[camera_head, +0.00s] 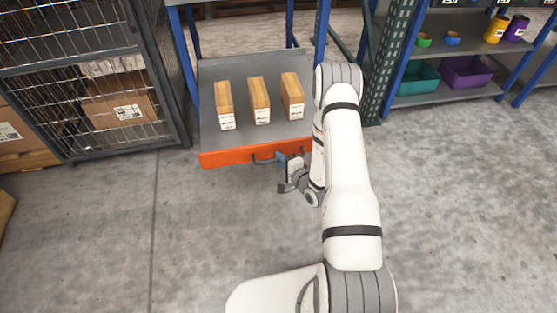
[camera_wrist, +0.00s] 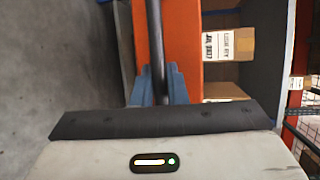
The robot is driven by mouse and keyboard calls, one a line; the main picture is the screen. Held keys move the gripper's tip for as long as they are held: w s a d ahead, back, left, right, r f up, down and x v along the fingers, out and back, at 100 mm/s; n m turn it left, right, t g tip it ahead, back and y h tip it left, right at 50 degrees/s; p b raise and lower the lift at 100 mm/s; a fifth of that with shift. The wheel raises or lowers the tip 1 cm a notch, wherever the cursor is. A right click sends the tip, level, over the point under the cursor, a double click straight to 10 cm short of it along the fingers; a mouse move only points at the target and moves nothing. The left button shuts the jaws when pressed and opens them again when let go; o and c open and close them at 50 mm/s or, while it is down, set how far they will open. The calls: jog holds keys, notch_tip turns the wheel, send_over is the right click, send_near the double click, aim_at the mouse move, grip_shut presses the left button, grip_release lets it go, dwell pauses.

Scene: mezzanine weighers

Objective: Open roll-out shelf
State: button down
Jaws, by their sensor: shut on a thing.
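The roll-out shelf (camera_head: 207,120) is a grey tray with an orange front edge, set in a blue-framed rack in the head view. It sticks out forward of the rack posts, and three wooden blocks with white labels stand on it. A dark bar handle (camera_head: 262,160) runs along its orange front. My gripper (camera_head: 283,163) is at the right part of this handle. In the wrist view the blue fingers (camera_wrist: 159,85) are closed around the dark handle (camera_wrist: 155,40), with the orange front (camera_wrist: 182,45) just behind. The fingertips' far side is hidden.
A wire-mesh cage with cardboard boxes (camera_head: 120,105) stands at the left. At the right, another blue rack holds a teal bin (camera_head: 415,78), a purple bin (camera_head: 465,72) and coloured cylinders. A dark green perforated post (camera_head: 388,75) stands between. The concrete floor in front is clear.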

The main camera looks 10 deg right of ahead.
jog(key=c, duration=1.5)
grip_release()
jog(key=shift+o, duration=0.2)
jog(key=p+v, duration=0.2)
jog(key=v, duration=0.5)
jog(key=shift+s, duration=0.35)
jog(key=shift+d, duration=0.1)
